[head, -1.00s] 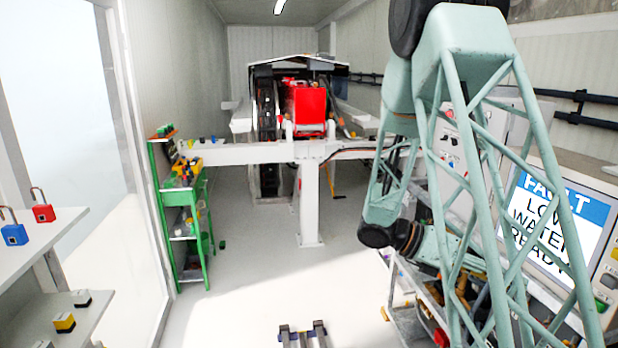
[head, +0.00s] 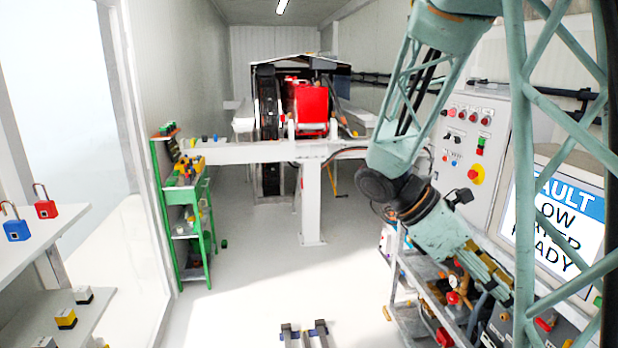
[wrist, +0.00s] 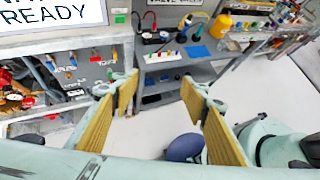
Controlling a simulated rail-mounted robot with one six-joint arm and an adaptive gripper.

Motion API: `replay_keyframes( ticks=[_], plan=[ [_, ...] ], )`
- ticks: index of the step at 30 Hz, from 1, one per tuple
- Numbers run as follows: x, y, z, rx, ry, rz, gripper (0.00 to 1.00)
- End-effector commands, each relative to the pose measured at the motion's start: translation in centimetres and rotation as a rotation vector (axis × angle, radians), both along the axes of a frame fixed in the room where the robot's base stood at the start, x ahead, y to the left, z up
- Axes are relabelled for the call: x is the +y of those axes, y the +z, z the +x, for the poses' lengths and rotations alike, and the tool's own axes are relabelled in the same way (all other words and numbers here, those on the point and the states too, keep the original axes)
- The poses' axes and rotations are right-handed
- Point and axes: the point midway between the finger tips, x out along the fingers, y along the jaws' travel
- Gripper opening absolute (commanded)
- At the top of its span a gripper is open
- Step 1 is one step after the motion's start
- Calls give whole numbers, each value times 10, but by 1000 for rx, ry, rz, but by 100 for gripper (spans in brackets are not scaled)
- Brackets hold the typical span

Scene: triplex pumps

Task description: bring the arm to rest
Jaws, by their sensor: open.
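My arm (head: 405,110), pale green with lattice links, stands on the right side of the head view. Its upper part runs out of the top of the picture. Its forearm slopes down to dark wrist joints, and the end points down and right over a cart. My gripper (wrist: 160,100) is open in the wrist view, its two tan-padded fingers well apart with nothing between them. In the head view my gripper (head: 490,278) shows small against the cart's clutter, and its fingertips are hard to make out.
A grey cart (head: 409,312) with tools stands below the gripper. A control panel (head: 466,150) and a screen (head: 550,225) are close by on the right. A green rack (head: 187,215) and a shelf with padlocks (head: 45,240) are at left. The middle floor (head: 255,275) is mostly clear.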

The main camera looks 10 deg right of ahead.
Motion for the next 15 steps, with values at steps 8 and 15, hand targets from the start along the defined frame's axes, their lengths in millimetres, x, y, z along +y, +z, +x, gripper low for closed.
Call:
replay_keyframes(
  ticks=[8, 15],
  plan=[
    [33, 10, -18, -154, -91, 31, 41],
    [61, 17, -32, -282, -173, 63, 41]
  ],
)
